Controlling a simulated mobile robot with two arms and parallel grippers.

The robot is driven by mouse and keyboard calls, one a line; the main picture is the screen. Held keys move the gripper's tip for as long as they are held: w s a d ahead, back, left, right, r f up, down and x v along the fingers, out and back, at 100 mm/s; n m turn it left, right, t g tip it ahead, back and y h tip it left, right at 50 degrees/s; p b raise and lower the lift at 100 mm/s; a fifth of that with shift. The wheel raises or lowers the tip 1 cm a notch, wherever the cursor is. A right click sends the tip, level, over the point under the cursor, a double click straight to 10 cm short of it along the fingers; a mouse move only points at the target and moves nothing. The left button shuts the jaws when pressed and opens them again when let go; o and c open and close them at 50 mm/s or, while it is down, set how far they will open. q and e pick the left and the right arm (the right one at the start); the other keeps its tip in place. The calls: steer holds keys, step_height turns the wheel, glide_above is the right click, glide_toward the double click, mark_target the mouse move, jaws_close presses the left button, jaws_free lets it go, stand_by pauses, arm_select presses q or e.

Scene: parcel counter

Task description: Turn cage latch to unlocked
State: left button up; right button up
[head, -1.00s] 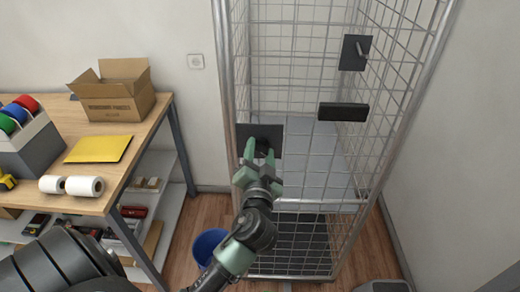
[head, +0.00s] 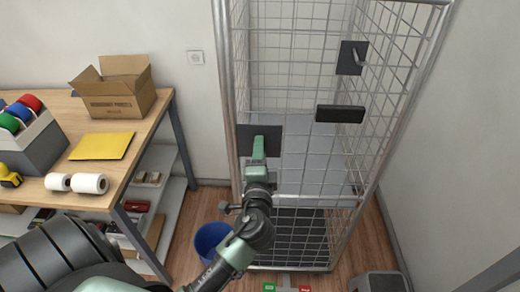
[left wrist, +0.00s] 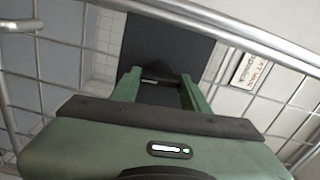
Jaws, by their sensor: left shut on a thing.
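The cage latch shows as a dark square plate (head: 273,132) on the left side of the wire cage front (head: 308,205). My left gripper (head: 259,143) is in front of this plate, seen edge-on in the head view, and is shut on the latch handle. The handle is mostly hidden by the fingers in the head view. In the left wrist view, the two green fingers (left wrist: 160,80) reach to the dark plate (left wrist: 168,42), with a dark part between them. The exact angle of the handle is hard to tell. My right gripper is not in view.
A second dark plate with a small lever (head: 352,57) and a black bar (head: 340,114) are on the cage to the right. A wooden workbench (head: 130,147) stands at left, with an open carton (head: 120,88). A blue bin (head: 211,240) stands on the floor.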

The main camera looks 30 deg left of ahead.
arm_select(q)
steer(key=shift+m, duration=0.4)
steer(key=o, duration=1.4)
steer(key=b+v, duration=0.3)
steer(key=v, duration=0.4)
steer(key=shift+s+d, duration=0.25)
steer(key=shift+s, duration=0.1)
